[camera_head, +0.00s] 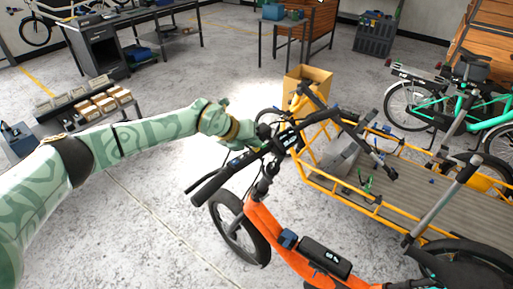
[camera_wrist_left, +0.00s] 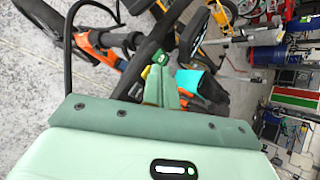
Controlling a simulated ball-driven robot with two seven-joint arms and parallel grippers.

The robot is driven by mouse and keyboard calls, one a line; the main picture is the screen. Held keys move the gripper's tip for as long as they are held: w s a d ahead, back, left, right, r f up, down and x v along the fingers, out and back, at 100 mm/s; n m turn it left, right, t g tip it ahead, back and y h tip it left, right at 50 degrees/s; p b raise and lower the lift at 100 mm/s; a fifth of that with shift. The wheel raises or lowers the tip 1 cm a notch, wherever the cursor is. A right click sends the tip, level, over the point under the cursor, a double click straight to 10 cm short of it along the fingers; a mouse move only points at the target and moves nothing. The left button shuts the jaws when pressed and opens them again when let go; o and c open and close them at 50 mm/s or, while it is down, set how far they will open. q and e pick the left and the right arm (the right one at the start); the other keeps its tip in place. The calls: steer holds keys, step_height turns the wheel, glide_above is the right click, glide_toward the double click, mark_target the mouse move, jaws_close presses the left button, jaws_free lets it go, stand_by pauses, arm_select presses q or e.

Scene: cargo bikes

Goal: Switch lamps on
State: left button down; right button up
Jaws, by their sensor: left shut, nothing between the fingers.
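An orange cargo bike (camera_head: 270,230) stands in front of me in the head view, its dark handlebar (camera_head: 222,180) reaching up toward the middle. My left gripper (camera_head: 253,136) is at the handlebar area; its tips are hard to make out there. In the left wrist view the green fingers (camera_wrist_left: 158,64) are shut and empty, close to dark handlebar parts; I cannot tell whether they touch. The orange frame (camera_wrist_left: 100,45) lies beyond them. I cannot pick out a lamp or its switch clearly in either view. My right gripper is not in view.
A yellow cargo bike with a grey slatted bed (camera_head: 420,185) stands close behind at the right. A teal bike (camera_head: 440,100) is beyond it. A cardboard-coloured box (camera_head: 308,75), workbenches (camera_head: 100,38) and a grey crate (camera_head: 375,36) stand farther back. The floor at front left is clear.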

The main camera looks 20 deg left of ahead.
mark_target(254, 149)
arm_select(q)
steer(key=shift+f, duration=0.2)
stand_by(0.5)
steer(key=shift+r, duration=0.1)
steer(key=shift+r+p, duration=0.6)
steer(key=shift+p, duration=0.05)
steer(key=r+p, duration=0.2)
steer(key=r, duration=0.1)
steer(key=r+p, duration=0.2)
steer(key=r, duration=0.1)
steer(key=shift+w+d+p, duration=0.1)
steer(key=shift+w+p, duration=0.1)
steer(key=shift+p, duration=0.1)
steer(key=shift+f, duration=0.1)
